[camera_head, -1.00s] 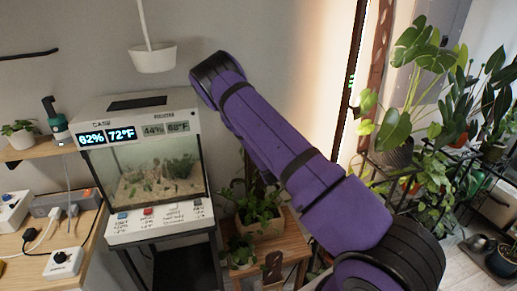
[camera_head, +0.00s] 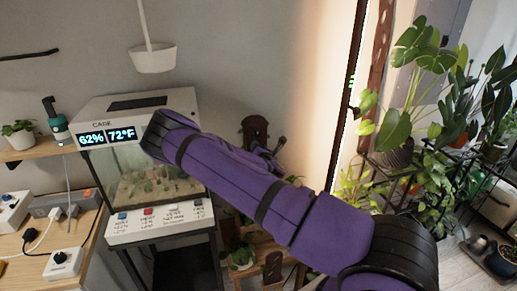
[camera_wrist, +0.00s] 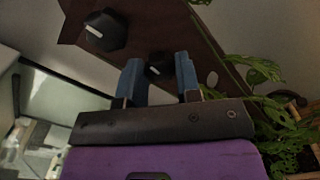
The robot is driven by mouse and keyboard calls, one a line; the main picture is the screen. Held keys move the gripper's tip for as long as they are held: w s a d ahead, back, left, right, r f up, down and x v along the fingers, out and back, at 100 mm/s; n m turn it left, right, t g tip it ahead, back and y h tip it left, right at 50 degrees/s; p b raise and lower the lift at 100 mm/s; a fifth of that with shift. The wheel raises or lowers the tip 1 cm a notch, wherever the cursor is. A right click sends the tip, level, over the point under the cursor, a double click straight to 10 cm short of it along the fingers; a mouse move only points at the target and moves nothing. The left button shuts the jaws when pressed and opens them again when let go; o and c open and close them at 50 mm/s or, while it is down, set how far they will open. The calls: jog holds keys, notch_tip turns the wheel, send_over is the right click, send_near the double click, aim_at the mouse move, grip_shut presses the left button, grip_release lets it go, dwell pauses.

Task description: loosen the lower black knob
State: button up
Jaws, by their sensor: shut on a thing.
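In the wrist view, two black knobs sit on a brown board (camera_wrist: 205,50). The lower black knob (camera_wrist: 158,67) is between the blue fingertips of my gripper (camera_wrist: 159,80), which is shut on it. The fingers partly cover this knob. The other black knob (camera_wrist: 105,31), with a white mark on its face, is higher and to the left, clear of the fingers. In the head view, the top of a brown board (camera_head: 255,128) shows beyond my purple arm, which hides most of what lies below it; I cannot make out the knobs there.
A glass tank (camera_head: 160,185) with a lit display stands left of my arm. Leafy plants (camera_head: 425,150) crowd the right side; leaves (camera_wrist: 285,130) also lie close right of my gripper in the wrist view.

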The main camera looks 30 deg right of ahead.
jog(key=shift+n, duration=0.6)
jog(key=o, duration=0.9)
jog(key=v, duration=1.1)
jog(key=shift+w+r, duration=0.1)
